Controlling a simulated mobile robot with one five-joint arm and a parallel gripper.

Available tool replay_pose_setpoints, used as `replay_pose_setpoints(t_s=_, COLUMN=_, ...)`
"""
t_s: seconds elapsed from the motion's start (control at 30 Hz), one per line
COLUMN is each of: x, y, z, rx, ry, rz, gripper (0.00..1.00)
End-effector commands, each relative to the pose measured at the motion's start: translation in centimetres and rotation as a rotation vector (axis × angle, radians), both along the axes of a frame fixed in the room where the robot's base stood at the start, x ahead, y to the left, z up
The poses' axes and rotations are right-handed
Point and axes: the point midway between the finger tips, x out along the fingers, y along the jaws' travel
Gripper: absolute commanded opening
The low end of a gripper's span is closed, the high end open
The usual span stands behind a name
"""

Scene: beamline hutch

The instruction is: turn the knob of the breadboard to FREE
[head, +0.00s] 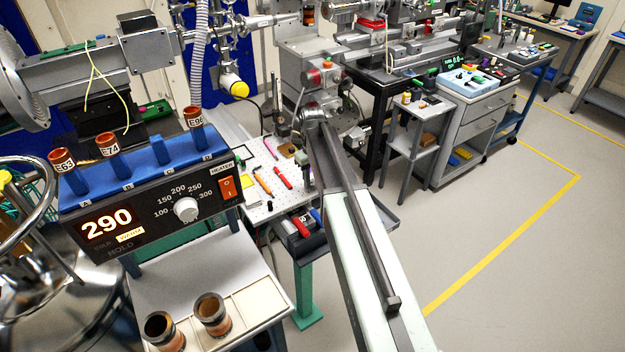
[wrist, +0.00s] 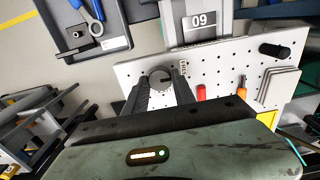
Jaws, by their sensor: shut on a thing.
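The breadboard (wrist: 222,72) is a white perforated plate in the wrist view; it also shows in the head view (head: 262,207), partly behind my arm. Its knob (wrist: 160,74) is a round grey piece near the plate's edge, with a small marked label (wrist: 184,68) beside it, too small to read. My gripper (wrist: 161,84) is shut on the knob, one dark finger on each side. The knob's pointer cannot be made out, so I cannot tell its setting. In the head view the knob is hidden.
Red and orange-handled tools (head: 282,178) and a black cylinder (wrist: 274,51) are on the breadboard. A grey tray (wrist: 110,40) with blue-handled tools lies beside it. A heater box (head: 150,205) reading 290 stands at left. Open floor (head: 480,220) lies to the right.

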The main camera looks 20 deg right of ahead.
Motion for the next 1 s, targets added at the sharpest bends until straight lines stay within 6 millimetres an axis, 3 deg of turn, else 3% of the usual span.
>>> replay_pose_setpoints(t_s=0.23, x=0.0, y=0.0, z=0.0, rx=0.0, ry=-0.001, rz=0.002, gripper=0.0)
replay_pose_setpoints(t_s=0.27, x=0.0, y=0.0, z=0.0, rx=0.0, ry=-0.001, rz=0.002, gripper=0.39)
replay_pose_setpoints(t_s=0.3, x=0.0, y=0.0, z=0.0, rx=0.0, ry=-0.001, rz=0.001, gripper=0.51)
replay_pose_setpoints(t_s=0.33, x=0.0, y=0.0, z=0.0, rx=0.0, ry=-0.001, rz=0.001, gripper=0.53)
replay_pose_setpoints(t_s=0.73, x=0.0, y=0.0, z=0.7, rx=0.001, ry=0.0, rz=0.0, gripper=0.53)
replay_pose_setpoints(t_s=1.0, x=0.0, y=0.1, z=5.0, rx=0.001, ry=0.0, rz=0.001, gripper=0.53)
